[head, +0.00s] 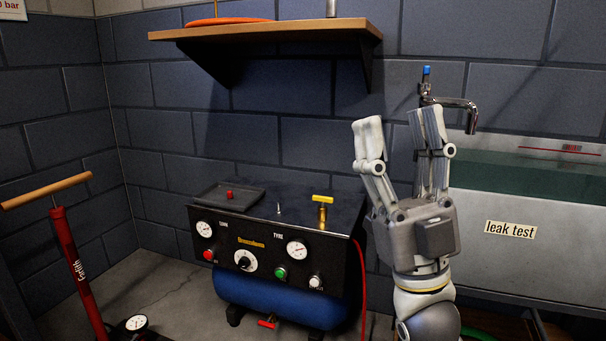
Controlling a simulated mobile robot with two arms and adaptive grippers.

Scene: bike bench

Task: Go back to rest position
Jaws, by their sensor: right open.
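My right gripper (400,130) points upward in the right half of the head view. Its fingers are apart and nothing is between them. It stands in front of the brick wall, between the compressor (275,240) and the leak test tank (560,200), and hides part of the tank's left end. I cannot tell how far it is from either. My left gripper does not show.
A wooden shelf (265,32) with an orange disc (230,21) hangs on the wall. A red floor pump (76,270) with a wooden handle stands at left. A tap (470,115) sits behind my gripper. A red hose (362,290) hangs by the compressor. Bare floor shows at left.

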